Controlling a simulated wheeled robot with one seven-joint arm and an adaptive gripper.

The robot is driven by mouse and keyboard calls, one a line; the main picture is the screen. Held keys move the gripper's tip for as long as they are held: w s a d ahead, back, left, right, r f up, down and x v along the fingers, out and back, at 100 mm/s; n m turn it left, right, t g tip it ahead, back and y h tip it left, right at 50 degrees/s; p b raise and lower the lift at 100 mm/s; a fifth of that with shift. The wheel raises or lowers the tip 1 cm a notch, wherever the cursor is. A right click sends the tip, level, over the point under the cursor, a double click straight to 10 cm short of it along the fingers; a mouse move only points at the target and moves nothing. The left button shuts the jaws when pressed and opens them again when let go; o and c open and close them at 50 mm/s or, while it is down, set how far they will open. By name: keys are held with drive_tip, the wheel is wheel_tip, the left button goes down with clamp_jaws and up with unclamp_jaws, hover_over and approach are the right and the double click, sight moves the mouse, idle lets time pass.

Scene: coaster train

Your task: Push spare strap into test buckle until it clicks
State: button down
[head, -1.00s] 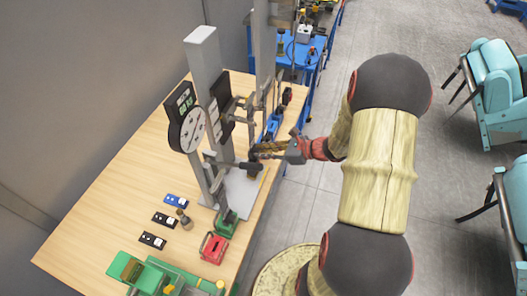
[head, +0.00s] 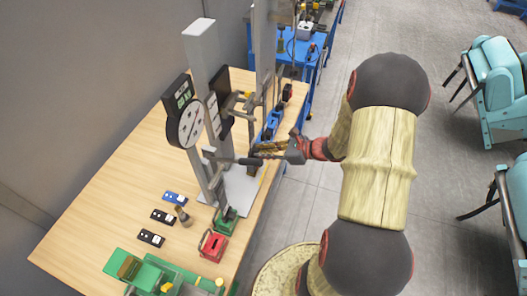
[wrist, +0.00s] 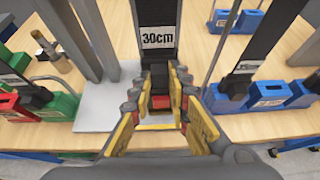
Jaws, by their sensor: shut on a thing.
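My gripper (head: 264,153) reaches in from the right over the metal base plate of the test stand. In the wrist view its yellow-padded fingers (wrist: 160,112) are closed in on a dark piece with red on it (wrist: 160,101). I take this for the spare strap's end or a buckle; I cannot tell which. A black strip with a "30cm" label (wrist: 158,38) stands beyond the fingertips, in line with that piece. In the head view a dark bar (head: 248,161) lies at the fingertips. Whether a strap sits inside the test buckle is hidden by the fingers.
The grey stand column (head: 200,60) and round dial (head: 187,123) rise left of my gripper. Blue buckle blocks (wrist: 270,96) stand to the right in the wrist view, green and red ones (wrist: 55,105) to the left. Small labelled plates (head: 163,216) lie on the wooden table.

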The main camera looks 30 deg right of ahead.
drive_tip(key=shift+f+b, duration=0.3)
drive_tip(key=shift+f, duration=0.15)
drive_tip(key=c, duration=1.6)
unclamp_jaws()
drive_tip(key=shift+r, duration=0.1)
drive_tip(key=v, duration=1.2)
